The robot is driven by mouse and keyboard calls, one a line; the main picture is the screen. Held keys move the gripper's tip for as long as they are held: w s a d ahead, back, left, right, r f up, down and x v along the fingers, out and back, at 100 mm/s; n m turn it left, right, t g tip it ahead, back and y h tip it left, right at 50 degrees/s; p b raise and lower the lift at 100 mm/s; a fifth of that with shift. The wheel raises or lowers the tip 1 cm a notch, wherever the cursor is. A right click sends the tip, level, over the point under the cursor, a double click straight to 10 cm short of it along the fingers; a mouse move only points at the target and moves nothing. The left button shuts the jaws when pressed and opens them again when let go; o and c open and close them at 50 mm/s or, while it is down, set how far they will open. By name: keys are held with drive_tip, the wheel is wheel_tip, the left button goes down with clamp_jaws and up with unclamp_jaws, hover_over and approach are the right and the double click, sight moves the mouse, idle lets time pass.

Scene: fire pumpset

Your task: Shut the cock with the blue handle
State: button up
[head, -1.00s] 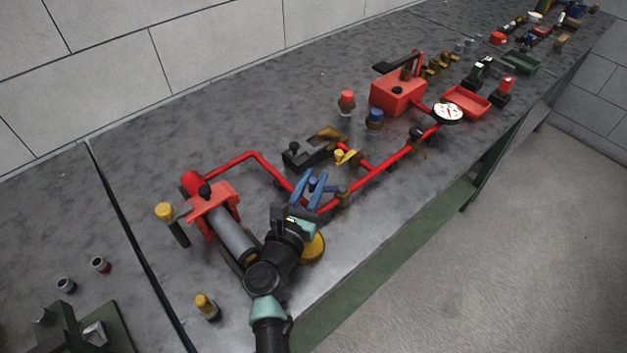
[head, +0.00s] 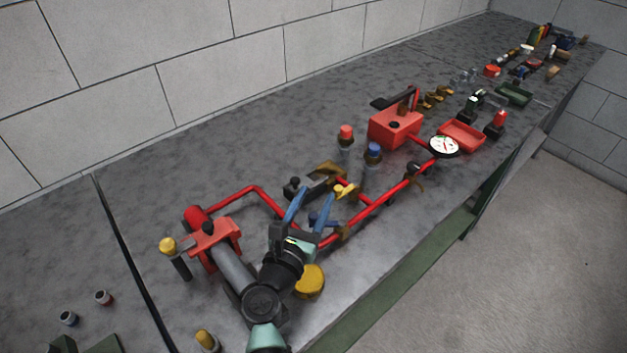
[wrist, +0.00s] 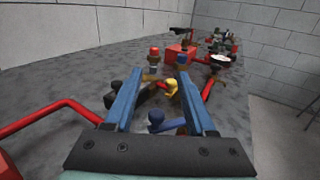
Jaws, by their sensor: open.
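The cock with the blue handle (head: 316,216) is on the red pipe run on the bench. In the wrist view its dark blue handle (wrist: 165,122) sits low, between the roots of my fingers. My gripper (head: 316,191) is open, its two long blue fingers reaching past either side of the handle. The wrist view shows the gripper (wrist: 157,75) with the fingers wide apart and nothing clamped. Whether a finger touches the handle I cannot tell. The cock's body is partly hidden behind the gripper, and its handle's exact angle is unclear.
A yellow-handled fitting (head: 344,190) lies just beyond the fingers. Red-capped (head: 346,134) and blue-capped (head: 374,152) posts stand farther back. The red pipe (head: 385,198) leads to a white gauge (head: 444,146). Bare bench lies toward the wall.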

wheel_tip(320, 180, up, 5)
drive_tip(key=shift+r+p, duration=0.15)
drive_tip(key=shift+p, duration=0.7)
drive_tip(key=shift+c, duration=0.3)
drive_tip(key=shift+d, duration=0.1)
drive_tip(key=shift+c, duration=1.3)
drive_tip(key=shift+w+d+r, duration=0.1)
drive_tip(key=shift+d+r, duration=0.05)
drive_tip(key=shift+d, duration=0.15)
drive_tip(key=shift+c, duration=1.2)
drive_tip(key=d+n+y, duration=0.1)
drive_tip(key=d+r+n+t+y+b, duration=0.1)
drive_tip(key=d+t+y, duration=0.1)
drive_tip(key=y, duration=0.1)
drive_tip(key=shift+s+d+r+n+b, duration=0.25)
drive_tip(key=shift+n+b, duration=0.1)
drive_tip(key=shift+n, duration=0.05)
clamp_jaws()
drive_tip(key=n+g+y+b, duration=0.3)
drive_tip(key=n+g+y, duration=0.35)
drive_tip(key=y, duration=0.25)
approach(317, 215)
drive_tip(key=shift+n, duration=0.25)
drive_tip(key=x, duration=0.6)
drive_tip(key=shift+a+f, duration=0.3)
